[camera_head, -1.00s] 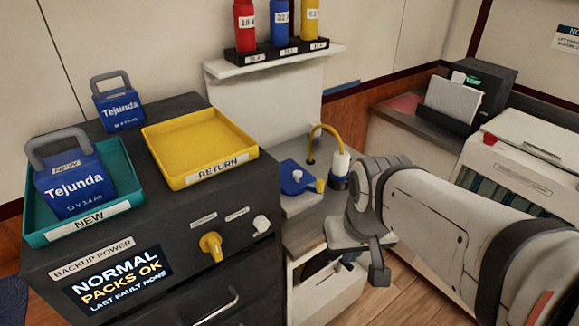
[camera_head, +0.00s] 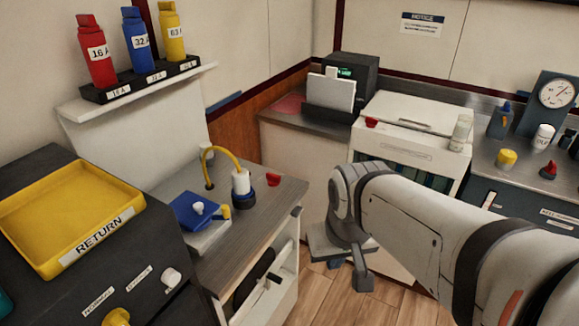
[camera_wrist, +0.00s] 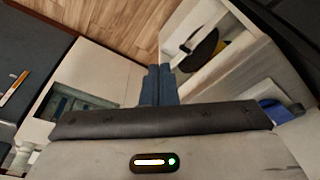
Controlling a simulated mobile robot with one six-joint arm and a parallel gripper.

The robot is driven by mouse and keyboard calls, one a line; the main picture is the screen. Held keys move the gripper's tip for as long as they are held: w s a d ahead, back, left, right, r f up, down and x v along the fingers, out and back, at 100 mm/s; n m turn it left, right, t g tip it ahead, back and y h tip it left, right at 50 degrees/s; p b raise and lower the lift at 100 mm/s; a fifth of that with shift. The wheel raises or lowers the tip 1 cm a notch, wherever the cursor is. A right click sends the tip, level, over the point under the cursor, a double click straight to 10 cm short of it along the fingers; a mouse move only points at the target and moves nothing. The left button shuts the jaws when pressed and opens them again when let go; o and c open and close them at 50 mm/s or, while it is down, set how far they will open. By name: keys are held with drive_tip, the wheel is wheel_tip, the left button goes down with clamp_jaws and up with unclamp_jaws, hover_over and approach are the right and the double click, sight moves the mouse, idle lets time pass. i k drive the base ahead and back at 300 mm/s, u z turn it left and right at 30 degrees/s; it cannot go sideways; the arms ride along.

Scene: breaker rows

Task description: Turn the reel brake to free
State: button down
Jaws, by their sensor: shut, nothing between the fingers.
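No label reading reel brake is legible, so I cannot tell for sure which control it is. A dark round reel-like part (camera_wrist: 205,45) shows in the open-fronted white bench cabinet in the wrist view; in the head view its dark edge (camera_head: 255,278) shows there. A red knob (camera_head: 273,180) sits on the bench top above, near its right back edge. My gripper (camera_head: 335,264) is to the right of this bench, above the wooden floor. In the wrist view its dark blue fingers (camera_wrist: 158,85) are together, empty and touching nothing visible.
The yellow return tray (camera_head: 120,225) is at left. A white chest (camera_head: 415,130) stands behind my arm. Open floor (camera_head: 318,295) lies between bench and arm.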

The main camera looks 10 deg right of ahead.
sight(298, 210)
drive_tip(key=z, duration=1.75)
drive_tip(key=k, duration=0.8)
drive_tip(key=u, duration=0.7)
drive_tip(key=i, duration=1)
